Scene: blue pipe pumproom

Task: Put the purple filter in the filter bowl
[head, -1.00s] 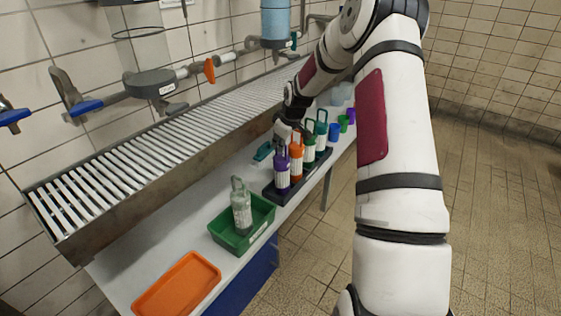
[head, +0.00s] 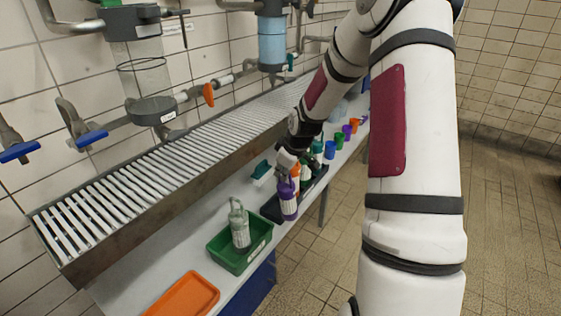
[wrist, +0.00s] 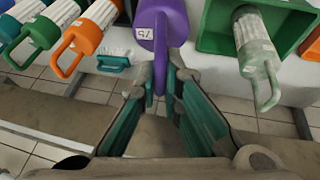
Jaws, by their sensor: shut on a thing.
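The purple filter (head: 288,200) has a loop handle and a pale label. My gripper (head: 286,166) is shut on its handle from above. In the wrist view the purple filter (wrist: 164,22) hangs out of the top edge, its handle between the green-padded fingers (wrist: 158,88). In the head view it overlaps the front end of the black rack (head: 270,208); whether its base is clear of the rack I cannot tell. A clear open bowl (head: 144,72) on the wall pipework at upper left looks like the filter bowl and appears empty.
Orange (wrist: 88,36) and green (wrist: 40,32) filters stand beside it in the rack. A green tray (head: 226,258) holds a grey-green filter (head: 239,226). An orange tray (head: 184,296) lies in front. A slatted grating (head: 150,170) runs between bench and wall. Several coloured cups stand farther back.

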